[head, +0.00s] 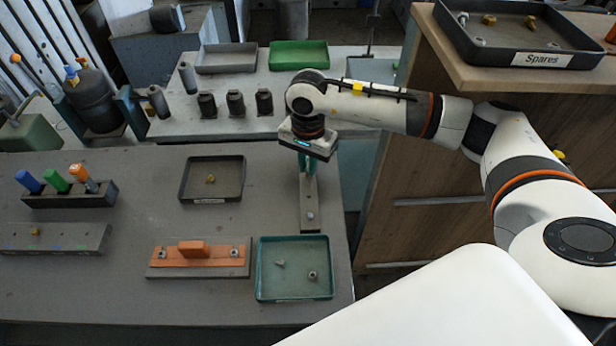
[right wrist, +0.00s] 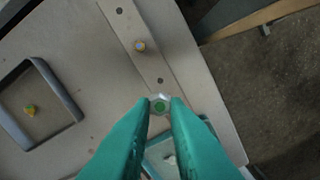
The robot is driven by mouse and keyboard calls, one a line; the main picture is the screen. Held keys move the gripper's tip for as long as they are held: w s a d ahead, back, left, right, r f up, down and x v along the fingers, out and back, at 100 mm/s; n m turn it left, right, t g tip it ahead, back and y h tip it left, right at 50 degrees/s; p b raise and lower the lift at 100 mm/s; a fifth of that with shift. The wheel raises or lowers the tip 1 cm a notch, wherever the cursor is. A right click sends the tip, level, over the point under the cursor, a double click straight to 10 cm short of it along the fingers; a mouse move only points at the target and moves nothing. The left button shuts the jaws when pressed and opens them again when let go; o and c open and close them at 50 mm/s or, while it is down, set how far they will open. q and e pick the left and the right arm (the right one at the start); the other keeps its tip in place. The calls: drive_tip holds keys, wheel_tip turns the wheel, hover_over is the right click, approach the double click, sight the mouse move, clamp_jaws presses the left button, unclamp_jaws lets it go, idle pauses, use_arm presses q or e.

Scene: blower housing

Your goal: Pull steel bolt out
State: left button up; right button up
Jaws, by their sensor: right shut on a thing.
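My right gripper (head: 304,170) is over the grey bar (head: 308,190) near the right side of the table. In the right wrist view, its teal fingers (right wrist: 160,103) are shut on the steel bolt (right wrist: 160,106), a silver hex head with a green centre. The bolt appears held above the bar (right wrist: 150,65), out of line with the holes. A small light metal piece (head: 310,215) is at the bar's near end in the head view. The fingers hide part of the bar. My left gripper is not in view.
A dark tray (head: 184,180) holds a brass piece. An orange part (head: 193,249) sits on a grey block. A wooden cabinet (head: 420,222) with a Spares tray (head: 530,58) stands right.

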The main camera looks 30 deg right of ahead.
sight(308, 170)
drive_tip(key=shift+r, duration=0.25)
drive_tip(key=shift+r+p, duration=1.15)
drive_tip(key=shift+r, duration=1.35)
drive_tip(key=shift+f, duration=0.1)
